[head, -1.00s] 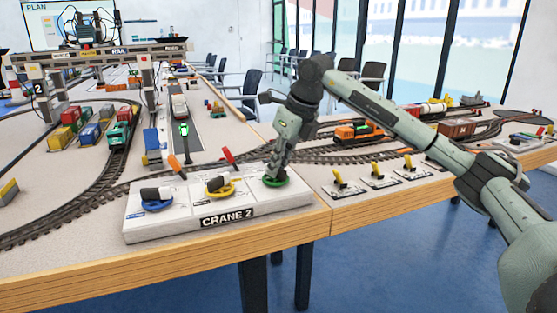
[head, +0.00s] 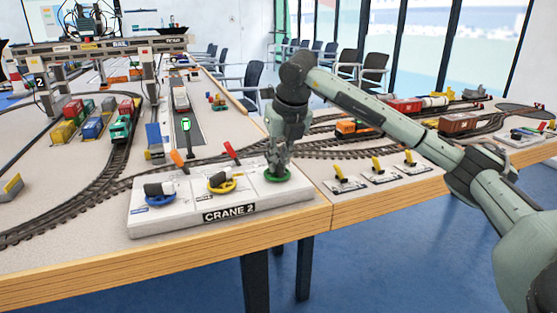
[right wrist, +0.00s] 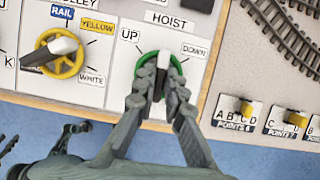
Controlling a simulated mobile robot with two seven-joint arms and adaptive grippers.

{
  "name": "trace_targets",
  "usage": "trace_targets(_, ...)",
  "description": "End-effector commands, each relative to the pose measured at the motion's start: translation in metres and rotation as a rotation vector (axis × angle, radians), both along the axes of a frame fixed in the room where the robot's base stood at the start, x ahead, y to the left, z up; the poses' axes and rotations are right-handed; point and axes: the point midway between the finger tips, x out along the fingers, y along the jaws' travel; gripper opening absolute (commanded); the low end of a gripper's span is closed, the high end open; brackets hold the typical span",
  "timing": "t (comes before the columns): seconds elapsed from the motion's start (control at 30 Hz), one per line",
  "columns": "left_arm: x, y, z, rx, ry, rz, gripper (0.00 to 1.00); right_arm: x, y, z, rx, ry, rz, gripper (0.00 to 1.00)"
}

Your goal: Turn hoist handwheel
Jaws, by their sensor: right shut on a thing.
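The hoist handwheel is a green ring (head: 277,181) at the right end of the white CRANE 2 panel (head: 295,196). In the right wrist view the green handwheel (right wrist: 143,68) sits under the HOIST label, between UP and DOWN. Its light pointer (right wrist: 163,59) points roughly between those two marks. My right gripper (head: 277,168) comes down on the wheel from above. In the right wrist view its fingers (right wrist: 158,80) are shut on the wheel's central grip, one on each side, partly hiding it. My left gripper is not in view.
A yellow handwheel (head: 222,183) and a blue handwheel (head: 157,197) stand to the left on the panel. Orange (head: 179,160) and red (head: 231,150) levers rise behind it. Yellow points levers (head: 344,174) lie to the right. Tracks and train cars fill the table behind.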

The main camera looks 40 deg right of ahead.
Motion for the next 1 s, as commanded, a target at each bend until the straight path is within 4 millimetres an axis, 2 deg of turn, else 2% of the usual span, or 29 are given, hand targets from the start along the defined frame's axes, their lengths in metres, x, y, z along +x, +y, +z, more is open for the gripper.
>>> trace_targets(0.23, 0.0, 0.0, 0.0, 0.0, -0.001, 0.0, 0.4, 0.001, 0.0, 0.001, 0.0, -0.003, 0.0, 0.0)
trace_targets(0.27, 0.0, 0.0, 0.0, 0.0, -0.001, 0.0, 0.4, 0.001, 0.0, 0.001, 0.0, -0.003, 0.0, 0.11)
trace_targets(0.43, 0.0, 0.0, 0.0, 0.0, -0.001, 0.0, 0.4, 0.0, 0.0, 0.001, 0.0, -0.002, 0.001, 0.31)
trace_targets(0.77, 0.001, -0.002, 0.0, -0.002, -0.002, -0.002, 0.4, -0.001, 0.0, 0.003, 0.0, -0.002, 0.001, 0.31)
trace_targets(0.87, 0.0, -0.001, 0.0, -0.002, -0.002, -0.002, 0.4, -0.004, 0.001, 0.013, -0.001, -0.003, 0.001, 0.31)
trace_targets(1.0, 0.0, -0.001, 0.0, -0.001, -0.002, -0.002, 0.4, -0.014, 0.003, 0.039, -0.001, -0.006, 0.002, 0.31)
